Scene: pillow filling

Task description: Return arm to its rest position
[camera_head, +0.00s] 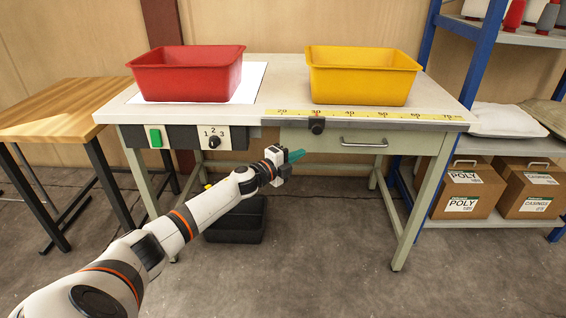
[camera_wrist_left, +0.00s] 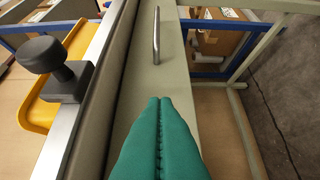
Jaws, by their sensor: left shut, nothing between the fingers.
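My left arm reaches in from the lower left in the head view. Its left gripper (camera_head: 296,156) is in front of the workbench, below the tabletop's front edge and left of the drawer handle (camera_head: 364,143). In the left wrist view the two teal fingers of the left gripper (camera_wrist_left: 160,100) are pressed together with nothing between them. The drawer handle also shows ahead of them in that view (camera_wrist_left: 156,36). My right gripper is in neither view.
The workbench (camera_head: 285,88) carries a red bin (camera_head: 190,80) and a yellow bin (camera_head: 362,82). A black knob (camera_head: 317,126) sits at the front edge by a yellow ruler. A wooden table (camera_head: 60,110) stands left, a blue shelf with boxes (camera_head: 470,190) right. The floor in front is clear.

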